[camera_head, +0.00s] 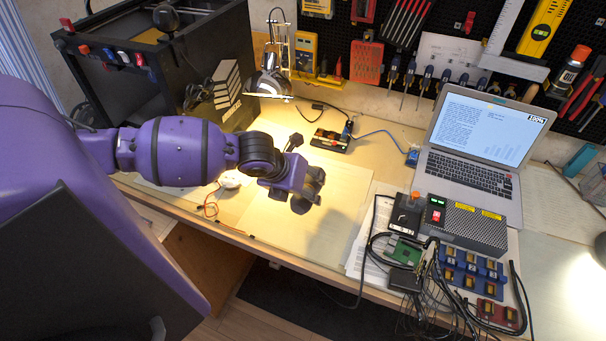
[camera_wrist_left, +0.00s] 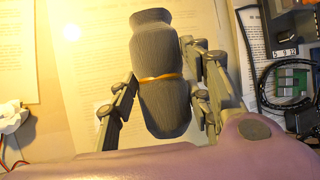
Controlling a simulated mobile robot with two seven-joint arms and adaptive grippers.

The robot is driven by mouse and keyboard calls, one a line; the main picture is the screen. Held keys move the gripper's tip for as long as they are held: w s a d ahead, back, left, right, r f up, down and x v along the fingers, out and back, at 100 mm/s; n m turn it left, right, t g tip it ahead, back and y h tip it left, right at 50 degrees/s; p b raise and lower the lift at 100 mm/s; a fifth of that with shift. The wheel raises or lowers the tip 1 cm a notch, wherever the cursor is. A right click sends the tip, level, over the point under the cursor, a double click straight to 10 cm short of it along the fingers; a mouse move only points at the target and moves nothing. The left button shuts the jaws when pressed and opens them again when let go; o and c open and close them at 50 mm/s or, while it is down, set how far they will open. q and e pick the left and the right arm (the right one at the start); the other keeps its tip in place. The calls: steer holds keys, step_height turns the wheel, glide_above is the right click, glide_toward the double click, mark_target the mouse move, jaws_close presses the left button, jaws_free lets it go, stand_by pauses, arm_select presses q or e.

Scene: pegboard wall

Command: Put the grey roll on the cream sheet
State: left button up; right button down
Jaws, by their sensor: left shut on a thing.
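My left gripper (camera_head: 306,188) is over the lit middle of the bench in the head view. In the left wrist view its two fingers (camera_wrist_left: 163,98) stand on either side of the grey roll (camera_wrist_left: 165,108), a ribbed dark grey piece with an orange band round its middle, and are shut on it. In the head view I cannot clearly tell the roll from the dark fingers. The cream sheet (camera_head: 345,190) lies flat on the bench under and beside the gripper. My right gripper is not in view.
An open laptop (camera_head: 470,160) stands at the right. A black power box (camera_head: 462,222), cables and blue modules (camera_head: 470,268) crowd the bench in front of it. A lamp (camera_head: 269,84) and a black frame box (camera_head: 165,75) stand at the back left. A small white item (camera_head: 232,179) lies left of the gripper.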

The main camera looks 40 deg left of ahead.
arm_select(q)
steer(key=shift+w+a+f, duration=0.4)
steer(key=shift+a+f, duration=0.15)
steer(key=shift+f, duration=1.8)
steer(key=shift+f, duration=0.15)
steer(key=o, duration=1.4)
steer(key=shift+r, duration=0.3)
steer(key=p+v, duration=0.1)
steer(key=v, duration=1)
steer(key=shift+s+a+r, duration=0.1)
steer(key=shift+s+r, duration=0.15)
